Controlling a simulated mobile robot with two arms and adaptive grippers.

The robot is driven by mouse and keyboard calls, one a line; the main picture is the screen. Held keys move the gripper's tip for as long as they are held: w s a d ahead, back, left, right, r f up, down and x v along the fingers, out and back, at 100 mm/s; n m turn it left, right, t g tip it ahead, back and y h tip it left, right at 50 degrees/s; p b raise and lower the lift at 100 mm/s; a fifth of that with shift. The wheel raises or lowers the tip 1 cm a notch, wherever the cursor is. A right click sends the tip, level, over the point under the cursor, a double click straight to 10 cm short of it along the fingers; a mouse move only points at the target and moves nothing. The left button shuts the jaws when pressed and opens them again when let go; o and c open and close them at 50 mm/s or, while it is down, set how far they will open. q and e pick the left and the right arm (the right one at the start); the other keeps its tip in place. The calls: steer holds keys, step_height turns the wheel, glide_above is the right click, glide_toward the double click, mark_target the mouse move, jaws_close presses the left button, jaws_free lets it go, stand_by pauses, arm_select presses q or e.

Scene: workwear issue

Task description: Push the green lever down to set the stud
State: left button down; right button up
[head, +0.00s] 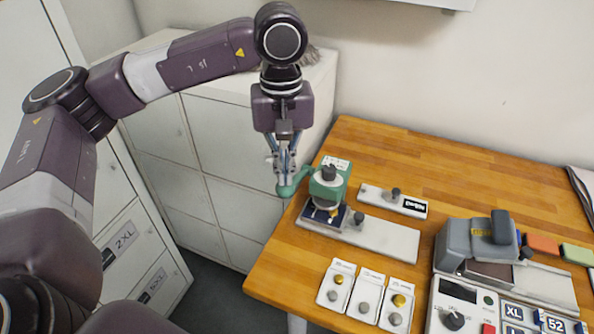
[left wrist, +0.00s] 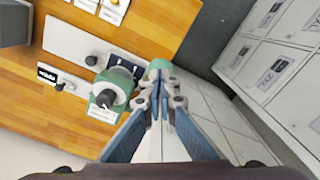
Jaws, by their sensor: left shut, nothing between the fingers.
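The green stud press (head: 341,166) stands on a white base plate (head: 385,238) near the left edge of the wooden table. Its green lever (head: 298,181) sticks out to the left, past the table edge, and its round end also shows in the left wrist view (left wrist: 158,65). My left gripper (head: 285,183) points down at the lever's end, shut with nothing between its fingers. Its tips look very close to the lever; contact is unclear. A dark blue piece (head: 312,215) lies under the press head. The press shows in the left wrist view (left wrist: 108,92). My right gripper is out of view.
Three white cards with gold and silver studs (head: 364,293) lie at the front. A grey machine (head: 462,243) and a control panel (head: 455,296) stand to the right. White lockers (head: 165,140) are left of the table.

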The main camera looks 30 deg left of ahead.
mark_target(283, 187)
arm_select(q)
steer(key=shift+f, duration=0.3)
steer(key=shift+s+f+b, duration=0.2)
steer(key=shift+f+b, duration=0.4)
steer(key=shift+b, duration=0.05)
steer(key=shift+s+f+b, duration=0.2)
steer(key=shift+f+b, duration=0.35)
steer(key=shift+b, duration=0.05)
steer(key=shift+f, duration=0.15)
steer(key=shift+s+f+b, duration=0.25)
steer(key=shift+f+b, duration=0.75)
steer(key=shift+b, duration=0.15)
steer(key=shift+r, duration=0.1)
steer(key=shift+w+r+p, duration=0.1)
steer(key=shift+r+p, duration=0.6)
steer(key=shift+r, duration=0.15)
step_height(283, 187, up, 11)
steer(key=p, duration=0.6)
steer(key=shift+r, duration=0.15)
stand_by(0.5)
